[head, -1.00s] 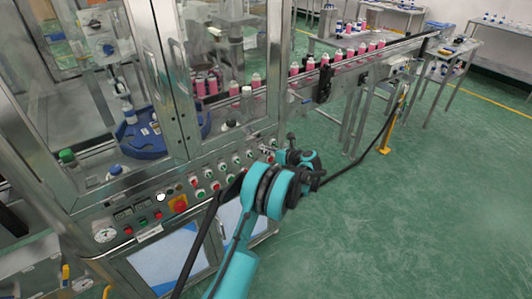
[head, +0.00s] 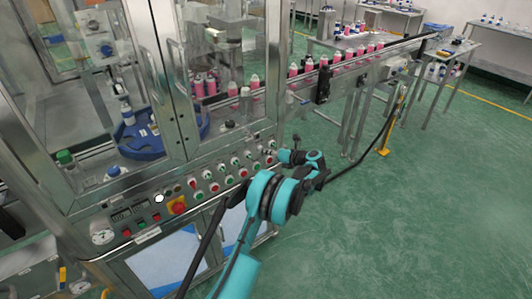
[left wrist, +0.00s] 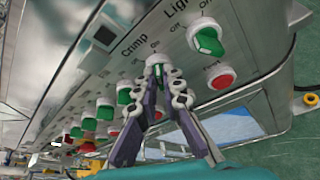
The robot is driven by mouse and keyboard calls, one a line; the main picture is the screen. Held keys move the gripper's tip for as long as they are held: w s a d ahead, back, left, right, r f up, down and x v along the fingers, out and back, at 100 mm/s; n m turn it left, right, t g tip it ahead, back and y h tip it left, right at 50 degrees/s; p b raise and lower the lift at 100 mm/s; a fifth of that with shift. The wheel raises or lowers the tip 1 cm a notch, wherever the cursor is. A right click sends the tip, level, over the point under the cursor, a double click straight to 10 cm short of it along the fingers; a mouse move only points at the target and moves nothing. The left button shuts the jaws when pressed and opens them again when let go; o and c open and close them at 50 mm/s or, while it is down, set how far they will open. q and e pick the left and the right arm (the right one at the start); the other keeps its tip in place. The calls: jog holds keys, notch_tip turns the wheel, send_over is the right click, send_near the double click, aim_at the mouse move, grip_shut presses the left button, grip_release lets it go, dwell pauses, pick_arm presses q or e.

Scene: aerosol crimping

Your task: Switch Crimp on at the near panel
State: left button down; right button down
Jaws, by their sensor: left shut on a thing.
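The control panel (head: 215,188) runs along the front of the machine, with rows of green and red controls. In the left wrist view the "Crimp" label (left wrist: 134,43) stands beside a round switch (left wrist: 157,59) with a pale collar. My left gripper (left wrist: 159,72) is shut on this Crimp switch, with its fingers over most of the knob. The knob's exact angle is hidden. In the head view my left gripper (head: 271,152) reaches the right end of the panel, and its tips are too small to make out. My right gripper is not in view.
The green Light switch (left wrist: 208,41) and a red button (left wrist: 222,78) sit close to the right of my fingers. Several other green switches line the left. A red emergency stop (head: 178,207) is farther left. Clear green floor (head: 400,210) lies at the right.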

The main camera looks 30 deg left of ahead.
pick_arm(q)
jog(key=c, duration=1.7)
grip_release()
jog(key=shift+d, duration=0.1)
jog(key=v, duration=1.2)
